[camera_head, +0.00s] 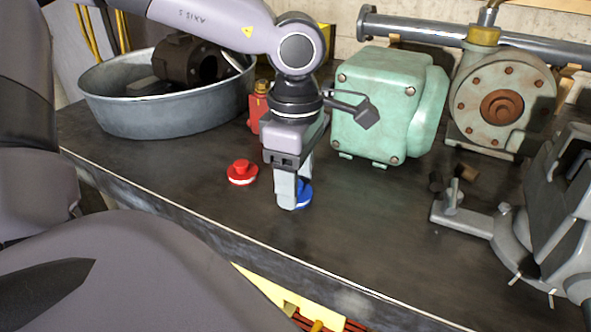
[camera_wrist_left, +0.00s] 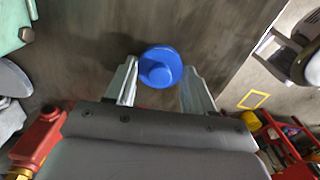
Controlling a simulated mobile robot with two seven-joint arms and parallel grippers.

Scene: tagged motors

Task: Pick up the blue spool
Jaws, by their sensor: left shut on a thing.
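The blue spool (camera_head: 305,195) is at the dark bench top, partly hidden behind my left gripper's fingers. My left gripper (camera_head: 291,196) points down and is shut on the spool. In the left wrist view the round blue spool (camera_wrist_left: 160,67) sits between the tips of my left gripper (camera_wrist_left: 160,80). The frames do not clearly show whether the spool touches the bench. My right gripper is not in view.
A red spool (camera_head: 242,173) stands left of my gripper on the bench (camera_head: 190,190). A red bottle (camera_head: 254,108), a green motor housing (camera_head: 375,105) and a metal tub (camera_head: 150,115) stand behind. A grey vise-like tool (camera_head: 470,220) is at right. Bench in front is clear.

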